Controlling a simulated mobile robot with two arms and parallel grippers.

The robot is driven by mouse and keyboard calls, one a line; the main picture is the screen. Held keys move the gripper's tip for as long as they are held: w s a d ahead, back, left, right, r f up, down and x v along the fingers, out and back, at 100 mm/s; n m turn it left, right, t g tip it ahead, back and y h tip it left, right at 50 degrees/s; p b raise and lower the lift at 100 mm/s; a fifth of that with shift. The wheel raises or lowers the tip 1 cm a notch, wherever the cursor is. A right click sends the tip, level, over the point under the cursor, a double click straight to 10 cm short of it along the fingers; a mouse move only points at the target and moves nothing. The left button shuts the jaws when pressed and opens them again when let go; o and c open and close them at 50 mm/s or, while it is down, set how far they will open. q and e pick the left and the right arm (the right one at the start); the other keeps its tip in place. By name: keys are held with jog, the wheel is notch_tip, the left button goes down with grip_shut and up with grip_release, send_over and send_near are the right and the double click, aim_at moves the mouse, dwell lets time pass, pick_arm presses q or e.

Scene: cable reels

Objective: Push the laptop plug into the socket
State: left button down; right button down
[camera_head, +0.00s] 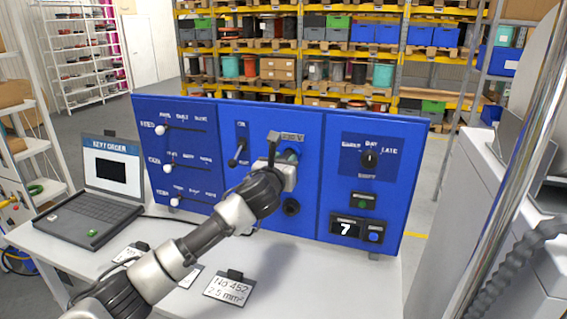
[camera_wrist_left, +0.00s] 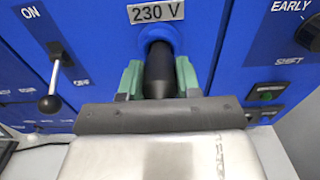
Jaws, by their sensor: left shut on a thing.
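The black laptop plug (camera_wrist_left: 159,72) is between the green fingers of my left gripper (camera_wrist_left: 160,82), which is shut on it. The plug points at the blue round socket (camera_wrist_left: 157,36) below the 230 V label (camera_wrist_left: 157,12). Its front end is at the socket's mouth; I cannot tell how deep it sits. In the head view my left gripper (camera_head: 290,157) is against the middle of the blue panel (camera_head: 300,225) and hides the plug and most of the socket. The laptop (camera_head: 105,190) stands open on the left of the table. My right gripper is not in view.
An ON lever (camera_head: 238,153) is left of the gripper. A dark round fitting (camera_head: 291,207) is below it. A shift knob (camera_head: 370,159) and a display reading 7 (camera_head: 345,228) are to the right. Cards (camera_head: 229,288) lie on the white table (camera_head: 330,285). A dark cable (camera_head: 160,217) runs behind my arm.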

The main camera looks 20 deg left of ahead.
pick_arm(q)
jog(key=c, duration=0.7)
grip_release()
jog(key=shift+r, duration=0.1)
